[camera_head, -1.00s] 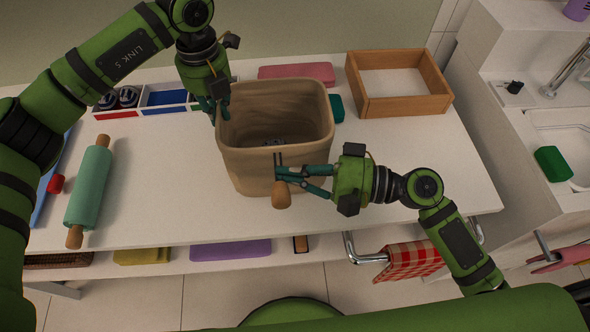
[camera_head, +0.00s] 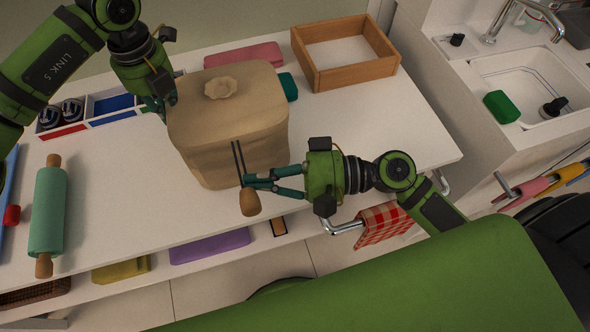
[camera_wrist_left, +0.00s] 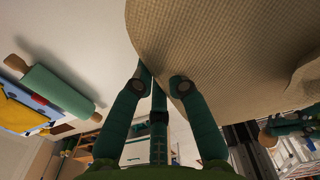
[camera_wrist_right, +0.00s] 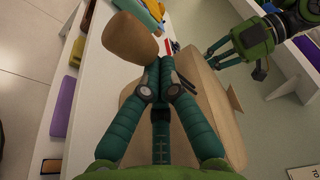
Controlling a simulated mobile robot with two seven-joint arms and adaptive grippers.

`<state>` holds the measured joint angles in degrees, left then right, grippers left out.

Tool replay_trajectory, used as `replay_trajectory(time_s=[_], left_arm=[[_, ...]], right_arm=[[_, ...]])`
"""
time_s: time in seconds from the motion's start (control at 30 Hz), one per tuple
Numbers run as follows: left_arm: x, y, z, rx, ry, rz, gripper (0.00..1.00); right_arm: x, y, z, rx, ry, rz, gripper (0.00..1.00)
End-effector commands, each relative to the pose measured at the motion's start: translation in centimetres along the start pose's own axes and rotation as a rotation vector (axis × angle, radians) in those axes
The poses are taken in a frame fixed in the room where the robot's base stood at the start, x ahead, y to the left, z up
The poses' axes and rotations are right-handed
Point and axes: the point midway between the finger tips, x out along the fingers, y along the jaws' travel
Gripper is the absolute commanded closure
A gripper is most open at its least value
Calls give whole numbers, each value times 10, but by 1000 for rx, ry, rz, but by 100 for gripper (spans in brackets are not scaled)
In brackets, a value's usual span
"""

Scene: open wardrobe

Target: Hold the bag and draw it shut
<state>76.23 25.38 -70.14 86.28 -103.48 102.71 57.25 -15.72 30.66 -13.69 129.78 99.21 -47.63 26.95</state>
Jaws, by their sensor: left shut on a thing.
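The tan fabric bag (camera_head: 232,135) stands upright on the white table, its top drawn together into a small puckered knot (camera_head: 220,88). Two dark cords (camera_head: 239,160) run down its front to a wooden toggle (camera_head: 250,203). My left gripper (camera_head: 160,104) is shut on the bag's left side near the top; the bag's cloth (camera_wrist_left: 225,45) fills the upper left wrist view. My right gripper (camera_head: 248,183) is shut at the toggle's upper end, in front of the bag. The toggle (camera_wrist_right: 130,42) shows large beside the fingertips in the right wrist view.
An empty wooden tray (camera_head: 345,78) is at the back right. A pink item (camera_head: 243,54) and a green item (camera_head: 288,87) lie behind the bag. A rolling pin (camera_head: 48,215) lies at left. A red checked cloth (camera_head: 382,224) hangs on the front rail.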

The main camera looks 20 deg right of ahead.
Motion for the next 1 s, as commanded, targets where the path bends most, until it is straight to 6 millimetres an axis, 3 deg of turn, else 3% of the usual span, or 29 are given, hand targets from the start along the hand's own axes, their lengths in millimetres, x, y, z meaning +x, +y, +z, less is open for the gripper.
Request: replay_trajectory(time_s=[0.5,0.7,1.0], left_arm=[[0,1,1,-3,-4,1,100],[0,0,1,-2,-3,1,100],[0,0,0,0,-2,0,100]], right_arm=[[-85,1,0,3,1,4,100],[-98,0,1,-1,0,1,100],[-98,0,0,-1,0,1,100]])
